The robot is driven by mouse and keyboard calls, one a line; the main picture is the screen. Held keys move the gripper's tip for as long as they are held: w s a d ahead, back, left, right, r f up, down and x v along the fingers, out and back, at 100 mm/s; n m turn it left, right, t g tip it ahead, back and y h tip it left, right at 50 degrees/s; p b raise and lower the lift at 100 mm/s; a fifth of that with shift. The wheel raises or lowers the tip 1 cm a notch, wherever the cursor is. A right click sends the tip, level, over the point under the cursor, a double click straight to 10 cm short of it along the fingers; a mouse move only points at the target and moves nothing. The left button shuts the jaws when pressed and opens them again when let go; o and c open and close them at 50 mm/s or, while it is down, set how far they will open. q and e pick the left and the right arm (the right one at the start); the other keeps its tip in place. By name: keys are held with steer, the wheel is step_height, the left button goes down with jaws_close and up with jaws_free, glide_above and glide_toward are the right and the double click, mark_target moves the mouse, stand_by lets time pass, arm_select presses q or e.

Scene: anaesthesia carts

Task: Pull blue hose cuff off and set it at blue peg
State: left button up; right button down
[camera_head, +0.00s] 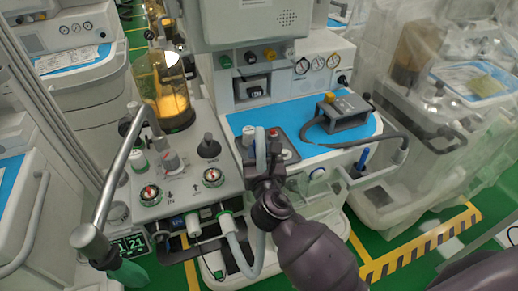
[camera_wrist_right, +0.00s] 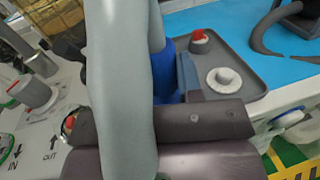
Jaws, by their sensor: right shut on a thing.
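My right gripper (camera_head: 262,158) is shut on the blue hose cuff (camera_wrist_right: 164,72), which is at the end of the grey hose (camera_head: 260,243). The cuff shows in the right wrist view, partly behind the hose, and is mostly hidden in the head view. The gripper is beside the grey tray on the worktop. My left gripper is not in view.
The grey tray (camera_wrist_right: 245,69) holds a red-topped item (camera_wrist_right: 200,38) and a white round item (camera_wrist_right: 224,80). A grey device (camera_head: 343,112) with a thick dark cable lies on the blue worktop (camera_head: 300,152). A metal arm (camera_head: 112,190) stands at the left.

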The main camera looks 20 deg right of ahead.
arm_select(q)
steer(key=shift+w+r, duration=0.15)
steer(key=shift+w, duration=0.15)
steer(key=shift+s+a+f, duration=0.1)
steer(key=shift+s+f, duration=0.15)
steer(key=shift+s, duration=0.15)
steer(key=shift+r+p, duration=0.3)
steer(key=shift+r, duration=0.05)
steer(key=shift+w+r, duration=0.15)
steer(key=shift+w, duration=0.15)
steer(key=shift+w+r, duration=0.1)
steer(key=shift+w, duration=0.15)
arm_select(e)
steer(key=shift+f, duration=0.1)
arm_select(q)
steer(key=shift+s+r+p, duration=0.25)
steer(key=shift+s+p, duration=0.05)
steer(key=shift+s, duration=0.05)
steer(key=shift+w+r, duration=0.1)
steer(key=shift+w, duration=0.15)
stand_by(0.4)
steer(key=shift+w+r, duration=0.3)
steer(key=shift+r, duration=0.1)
